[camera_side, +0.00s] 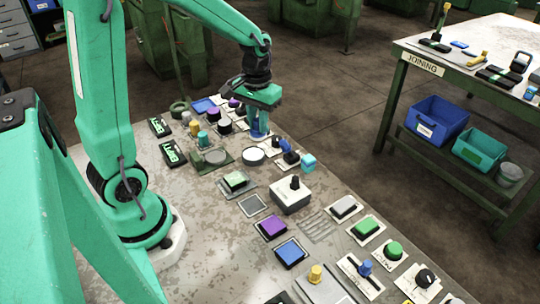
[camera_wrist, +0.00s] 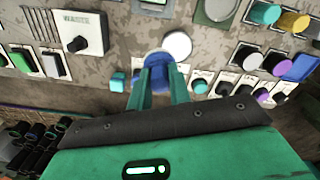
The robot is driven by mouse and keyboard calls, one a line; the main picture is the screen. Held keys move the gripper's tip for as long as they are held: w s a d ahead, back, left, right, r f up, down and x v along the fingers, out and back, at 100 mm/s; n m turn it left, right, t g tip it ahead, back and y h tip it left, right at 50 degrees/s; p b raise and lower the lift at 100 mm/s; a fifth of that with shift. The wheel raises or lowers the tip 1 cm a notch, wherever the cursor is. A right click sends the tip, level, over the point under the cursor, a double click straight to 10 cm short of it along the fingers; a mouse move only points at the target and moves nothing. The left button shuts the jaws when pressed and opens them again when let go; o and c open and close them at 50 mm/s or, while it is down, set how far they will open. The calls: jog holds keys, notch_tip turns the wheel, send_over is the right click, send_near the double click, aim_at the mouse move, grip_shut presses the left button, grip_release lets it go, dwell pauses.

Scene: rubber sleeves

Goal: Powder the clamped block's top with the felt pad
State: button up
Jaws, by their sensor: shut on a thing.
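My gripper (camera_side: 258,116) is over the far part of the bench, pointing down. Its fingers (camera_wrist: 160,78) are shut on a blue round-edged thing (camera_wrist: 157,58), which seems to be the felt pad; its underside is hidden. The blue thing is just beside a white round dish (camera_side: 253,155), which also shows in the wrist view (camera_wrist: 177,45). Whether the two touch I cannot tell. A green-topped block (camera_side: 235,180) sits on a grey plate nearer the side camera and may be the clamped block. The clamp itself is not clear.
A white box with a black knob (camera_side: 292,194), marked WASTE in the wrist view, stands near the dish. A cyan cube (camera_side: 308,162), a round grey disc (camera_side: 214,157) and several knobs and buttons crowd around. A bare strip of bench lies at the left.

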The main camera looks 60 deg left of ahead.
jog(key=shift+c, duration=0.8)
jog(key=s+d+f, duration=0.2)
jog(key=s, duration=0.7)
jog(key=shift+d+f, duration=0.15)
jog(key=shift+d, duration=0.05)
jog(key=shift+f, duration=0.15)
jog(key=shift+f, duration=2.35)
jog(key=shift+f, duration=0.6)
jog(key=shift+s+d, duration=0.1)
jog(key=shift+d, duration=0.05)
jog(key=shift+s+d, duration=0.5)
